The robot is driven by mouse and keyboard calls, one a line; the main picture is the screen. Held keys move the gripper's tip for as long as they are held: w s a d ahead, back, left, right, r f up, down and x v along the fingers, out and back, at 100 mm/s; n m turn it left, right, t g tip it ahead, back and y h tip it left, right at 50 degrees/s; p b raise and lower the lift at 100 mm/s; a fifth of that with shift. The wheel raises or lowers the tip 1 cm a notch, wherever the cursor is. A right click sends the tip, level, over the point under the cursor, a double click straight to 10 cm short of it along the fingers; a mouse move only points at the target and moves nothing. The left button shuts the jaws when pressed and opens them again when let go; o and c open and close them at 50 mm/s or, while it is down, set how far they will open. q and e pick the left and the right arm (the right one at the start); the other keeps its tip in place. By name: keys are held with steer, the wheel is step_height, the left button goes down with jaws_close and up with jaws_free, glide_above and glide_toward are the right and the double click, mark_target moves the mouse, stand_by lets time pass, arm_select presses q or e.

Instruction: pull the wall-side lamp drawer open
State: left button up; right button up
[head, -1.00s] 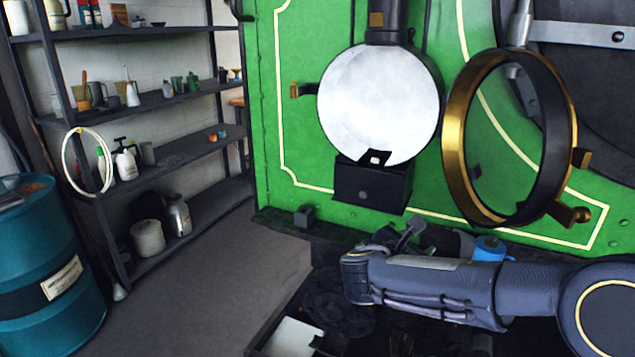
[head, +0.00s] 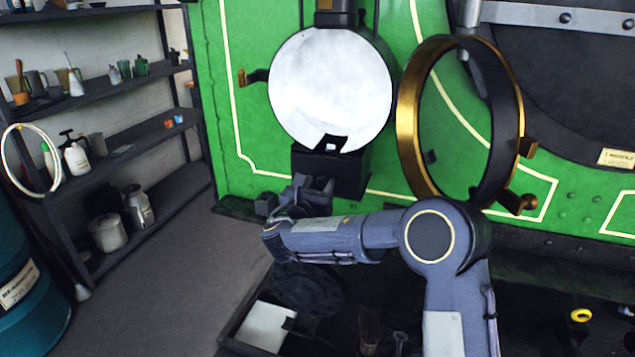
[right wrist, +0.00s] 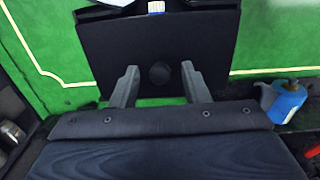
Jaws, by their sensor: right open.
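The lamp (head: 332,88) with a white round face is mounted on the green front. Under it is a black box, the lamp drawer (head: 352,172), which looks shut. In the right wrist view the dark drawer front (right wrist: 210,45) faces me, with a round black knob (right wrist: 160,73) in its middle. My right gripper (right wrist: 159,67) is open and empty, with one finger on each side of the knob and gaps between. In the head view my right gripper (head: 308,190) is in front of the drawer's lower left. My left gripper is not in view.
An open brass ring door (head: 408,120) stands out to the right of the lamp. A blue can (right wrist: 285,100) sits to the right in the wrist view. Shelves (head: 140,140) and a teal drum (head: 30,290) are at the left. Grey floor lies between.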

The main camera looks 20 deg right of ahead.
steer(key=shift+a, duration=0.1)
jaws_close()
steer(key=shift+s+a+b, duration=0.25)
steer(key=shift+s+b, duration=0.05)
steer(key=b+v, duration=0.3)
steer(key=v, duration=1.1)
steer(key=shift+b, duration=0.4)
steer(key=shift+d, duration=0.1)
